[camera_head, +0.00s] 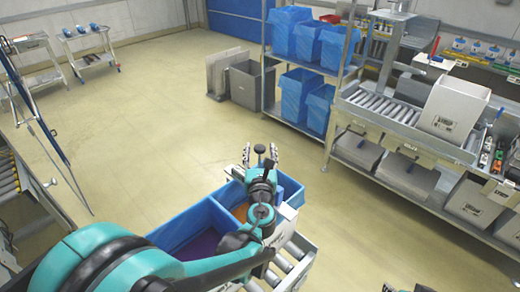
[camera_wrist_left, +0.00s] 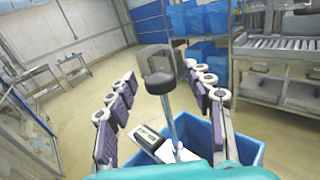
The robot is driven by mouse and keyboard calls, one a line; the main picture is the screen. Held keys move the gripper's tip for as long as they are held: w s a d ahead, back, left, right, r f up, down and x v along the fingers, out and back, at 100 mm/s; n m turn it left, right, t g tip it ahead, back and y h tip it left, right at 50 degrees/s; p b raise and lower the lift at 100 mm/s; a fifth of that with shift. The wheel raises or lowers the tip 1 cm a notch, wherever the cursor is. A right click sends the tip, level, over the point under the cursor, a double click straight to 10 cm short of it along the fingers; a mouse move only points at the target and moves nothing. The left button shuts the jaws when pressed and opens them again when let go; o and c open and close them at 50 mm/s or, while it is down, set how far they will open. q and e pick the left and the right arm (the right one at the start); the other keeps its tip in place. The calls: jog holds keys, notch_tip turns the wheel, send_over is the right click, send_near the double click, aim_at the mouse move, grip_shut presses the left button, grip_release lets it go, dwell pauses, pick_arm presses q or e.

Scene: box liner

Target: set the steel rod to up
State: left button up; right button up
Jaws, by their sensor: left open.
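The steel rod (camera_wrist_left: 171,127) with a black ball knob (camera_wrist_left: 160,83) shows in the wrist view. It stands up, leaning slightly in the picture, at the blue-lined box. The knob also shows in the head view (camera_head: 260,149). My left gripper (camera_head: 261,155) is open, with one finger on each side of the knob and rod. In the wrist view, gaps show between the rod and both fingers (camera_wrist_left: 160,78). The rod's lower end is hidden by my gripper. Only the tips of my right gripper (camera_head: 407,288) show at the bottom edge of the head view.
Below my left arm is a blue-lined box (camera_head: 185,222) on a roller conveyor (camera_head: 296,262). A rack with blue bins (camera_head: 292,95) stands behind. A conveyor bench (camera_head: 400,120) with a white box (camera_head: 453,108) stands at right. The middle floor is clear.

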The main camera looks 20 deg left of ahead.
pick_arm(q)
jog(key=shift+x, duration=0.9)
grip_shut()
notch_tip(320, 180, up, 17)
jog(key=p, duration=1.3)
jog(key=shift+w+r, duration=0.15)
jog(key=shift+w, duration=0.3)
jog(key=shift+d, duration=0.15)
grip_release()
jog(key=shift+s+d, duration=0.1)
jog(key=shift+s, duration=0.05)
jog(key=v, duration=1.2)
